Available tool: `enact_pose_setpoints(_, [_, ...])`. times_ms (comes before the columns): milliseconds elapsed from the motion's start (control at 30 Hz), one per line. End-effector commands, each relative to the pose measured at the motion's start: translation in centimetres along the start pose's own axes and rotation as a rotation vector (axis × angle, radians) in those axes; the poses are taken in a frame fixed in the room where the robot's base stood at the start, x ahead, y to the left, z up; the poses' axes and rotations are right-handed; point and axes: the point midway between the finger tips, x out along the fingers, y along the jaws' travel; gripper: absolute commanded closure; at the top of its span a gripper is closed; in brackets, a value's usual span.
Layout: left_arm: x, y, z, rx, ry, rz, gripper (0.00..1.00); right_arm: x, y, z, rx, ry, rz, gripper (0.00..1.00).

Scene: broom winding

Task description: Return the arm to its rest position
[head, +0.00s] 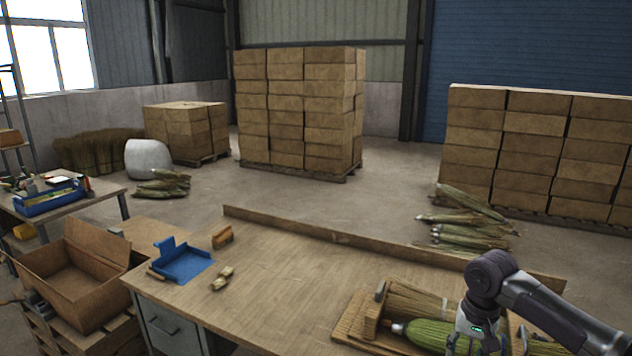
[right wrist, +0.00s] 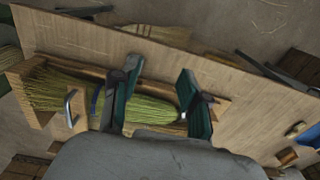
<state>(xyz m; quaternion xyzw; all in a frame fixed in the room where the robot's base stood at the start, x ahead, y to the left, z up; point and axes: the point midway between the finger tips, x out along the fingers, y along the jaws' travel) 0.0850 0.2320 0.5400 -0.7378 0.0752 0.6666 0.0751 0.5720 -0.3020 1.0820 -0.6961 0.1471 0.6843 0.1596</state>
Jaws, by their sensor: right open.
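My right arm comes in from the right in the head view. Its gripper (head: 475,343) is over the front right of the wooden workbench (head: 290,285), cut by the picture's lower edge. In the right wrist view its two fingers (right wrist: 160,72) are spread apart. A green broom head (right wrist: 60,90) lies in a wooden holder (right wrist: 22,85) below, its bristles passing under and between the fingers. The green broom head (head: 425,335) also shows beside the gripper in the head view, next to a tan bristle bundle (head: 410,302). My left gripper is not in view.
A blue tray (head: 183,262), a small wooden block (head: 222,236) and small tan pieces (head: 221,279) lie on the bench's left part. An open cardboard box (head: 85,270) stands left of the bench. Much of the bench's middle is clear. Stacked boxes (head: 300,110) stand behind.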

Motion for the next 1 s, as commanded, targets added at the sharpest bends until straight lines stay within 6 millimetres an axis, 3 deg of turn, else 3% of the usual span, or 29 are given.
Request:
enact_pose_setpoints(133, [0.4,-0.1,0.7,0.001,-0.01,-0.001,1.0,2.3,-0.6,-0.4,-0.014,0.014,-0.022,0.55])
enact_pose_setpoints(333, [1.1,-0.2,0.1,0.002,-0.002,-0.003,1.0,6.3,-1.5,-0.8,-0.038,0.042,-0.056,0.55])
enact_pose_setpoints(567, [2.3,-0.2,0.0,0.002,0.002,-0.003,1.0,14.5,-2.5,-0.9,-0.083,0.093,-0.107,0.55])
enact_pose_setpoints(667, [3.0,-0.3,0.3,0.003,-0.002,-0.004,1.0,19.6,-2.5,-0.3,-0.107,0.121,-0.124,0.55])
enact_pose_setpoints(767, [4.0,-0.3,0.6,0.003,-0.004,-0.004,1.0,26.4,-1.9,1.3,-0.141,0.151,-0.132,0.55])
enact_pose_setpoints(867, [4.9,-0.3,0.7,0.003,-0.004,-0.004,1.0,33.5,-0.6,4.0,-0.184,0.18,-0.128,0.55])
enact_pose_setpoints(1000, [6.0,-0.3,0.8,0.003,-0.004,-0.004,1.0,42.3,2.1,9.5,-0.253,0.202,-0.101,0.55])
